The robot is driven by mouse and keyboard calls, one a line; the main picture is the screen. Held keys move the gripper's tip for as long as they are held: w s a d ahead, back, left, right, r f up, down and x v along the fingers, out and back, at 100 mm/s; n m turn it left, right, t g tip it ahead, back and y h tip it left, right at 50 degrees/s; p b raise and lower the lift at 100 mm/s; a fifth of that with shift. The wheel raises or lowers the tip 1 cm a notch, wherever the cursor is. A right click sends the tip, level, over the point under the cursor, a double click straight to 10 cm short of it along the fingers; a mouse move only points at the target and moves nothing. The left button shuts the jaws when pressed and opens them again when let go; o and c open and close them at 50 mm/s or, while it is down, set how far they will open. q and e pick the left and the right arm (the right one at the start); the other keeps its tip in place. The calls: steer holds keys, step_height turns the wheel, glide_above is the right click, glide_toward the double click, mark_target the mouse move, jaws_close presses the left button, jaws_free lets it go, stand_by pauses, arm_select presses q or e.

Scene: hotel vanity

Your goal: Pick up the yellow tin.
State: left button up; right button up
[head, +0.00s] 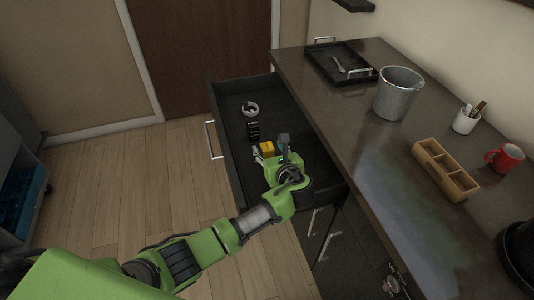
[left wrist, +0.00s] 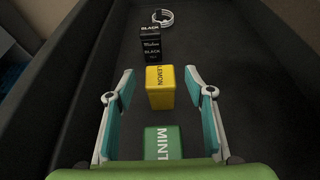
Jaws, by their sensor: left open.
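The yellow tin (left wrist: 159,88), marked LEMON, stands in the open black drawer. In the left wrist view it is between and a little beyond the fingertips of my left gripper (left wrist: 158,92), which is open and empty. In the head view the yellow tin (head: 267,148) shows just beyond my left gripper (head: 270,154), which partly covers it. I cannot tell whether a finger touches the tin. My right gripper does not show in either view.
A green MINT tin (left wrist: 163,143) is close in front of the yellow one. Black tins (left wrist: 151,47) and a coiled white cable (left wrist: 162,17) lie beyond it. The drawer walls (head: 216,115) surround them. The counter (head: 360,130) holds a bucket (head: 397,95) and a wooden box (head: 444,170).

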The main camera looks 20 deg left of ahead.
arm_select(q)
steer(key=c, duration=1.2)
